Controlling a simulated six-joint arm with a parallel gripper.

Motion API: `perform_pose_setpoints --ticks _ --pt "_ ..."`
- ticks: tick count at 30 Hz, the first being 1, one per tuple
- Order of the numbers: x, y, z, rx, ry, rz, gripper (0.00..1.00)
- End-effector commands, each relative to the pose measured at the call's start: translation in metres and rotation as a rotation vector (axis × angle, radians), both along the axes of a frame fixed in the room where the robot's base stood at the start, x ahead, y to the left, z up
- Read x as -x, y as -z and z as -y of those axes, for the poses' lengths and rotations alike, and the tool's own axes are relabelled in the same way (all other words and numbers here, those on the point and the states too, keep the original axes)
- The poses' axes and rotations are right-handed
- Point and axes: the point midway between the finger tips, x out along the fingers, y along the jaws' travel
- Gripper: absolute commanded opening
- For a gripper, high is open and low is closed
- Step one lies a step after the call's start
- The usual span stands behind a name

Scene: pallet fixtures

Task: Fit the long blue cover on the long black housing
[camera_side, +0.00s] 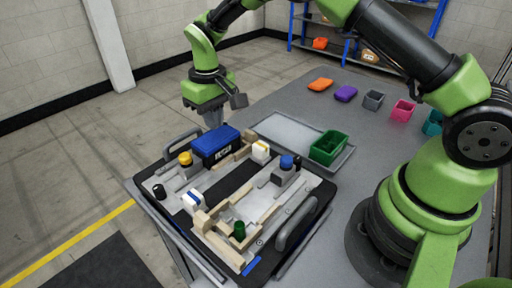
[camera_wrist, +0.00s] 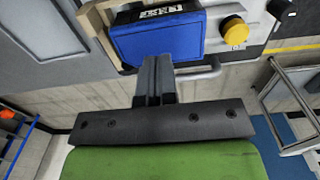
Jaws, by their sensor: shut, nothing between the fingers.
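The long blue cover (camera_side: 216,139) sits on top of the long black housing (camera_side: 207,158), which stands in the back left part of the pallet fixture and carries a white label. The cover looks level, but I cannot tell whether it is fully seated. In the wrist view the blue cover (camera_wrist: 158,40) lies just beyond the fingertips. My gripper (camera_side: 212,122) is shut and empty, behind the cover in the side view. Its closed fingers also show in the wrist view (camera_wrist: 156,62), apparently apart from the cover, though the gap is hard to judge.
A yellow knob (camera_side: 185,158) stands left of the housing, and wooden blocks (camera_side: 245,141) lie beside it. The pallet (camera_side: 318,205) has raised handles. A grey tray (camera_side: 290,132) with a green bin (camera_side: 328,147) stands behind. Several colored parts lie farther back.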

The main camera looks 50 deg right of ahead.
Motion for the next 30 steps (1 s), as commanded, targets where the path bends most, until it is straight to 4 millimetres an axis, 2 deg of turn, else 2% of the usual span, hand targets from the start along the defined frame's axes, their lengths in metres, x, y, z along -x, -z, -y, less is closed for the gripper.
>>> perform_pose_setpoints --ticks 15,27,30 --pt "0.0 -0.043 0.0 0.001 -0.001 0.002 0.0" --pt "0.0 -0.047 0.0 0.0 0.0 0.0 0.0" --pt "0.002 -0.056 0.001 -0.005 0.007 0.014 0.0"
